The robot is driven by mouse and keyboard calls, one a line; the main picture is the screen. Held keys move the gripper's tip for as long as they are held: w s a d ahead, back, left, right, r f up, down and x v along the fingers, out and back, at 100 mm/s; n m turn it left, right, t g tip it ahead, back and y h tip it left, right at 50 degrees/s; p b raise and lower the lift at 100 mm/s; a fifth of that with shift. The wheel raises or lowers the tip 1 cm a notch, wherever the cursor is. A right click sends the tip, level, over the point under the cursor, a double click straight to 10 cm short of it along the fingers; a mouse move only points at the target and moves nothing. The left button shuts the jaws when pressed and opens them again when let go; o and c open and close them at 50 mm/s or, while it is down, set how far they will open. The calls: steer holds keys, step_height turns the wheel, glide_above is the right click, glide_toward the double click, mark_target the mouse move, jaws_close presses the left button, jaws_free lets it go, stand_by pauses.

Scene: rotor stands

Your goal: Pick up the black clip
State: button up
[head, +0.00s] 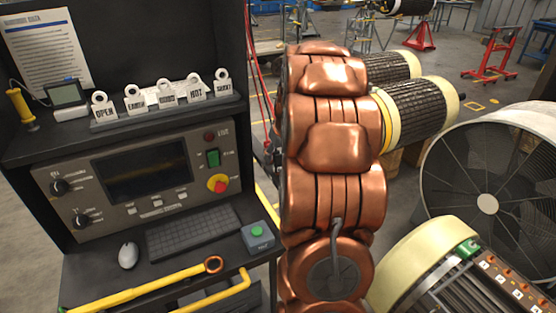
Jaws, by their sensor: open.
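I cannot make out a black clip in the head view. A green clip-like piece (468,248) sits on the upper edge of the near rotor (425,262) at the lower right. Small orange pieces (505,277) lie in a row along that rotor. Their details are too small to tell. Copper-coloured bulk fills the middle of the view and hides what is behind it. My gripper is not in view.
Dark rotors (418,108) lie behind at right. A large round fan (488,180) stands at far right. A red stand (490,55) is farther back.

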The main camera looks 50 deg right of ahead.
steer(key=shift+w+f, duration=0.1)
steer(key=shift+f, duration=0.1)
jaws_close()
stand_by(0.4)
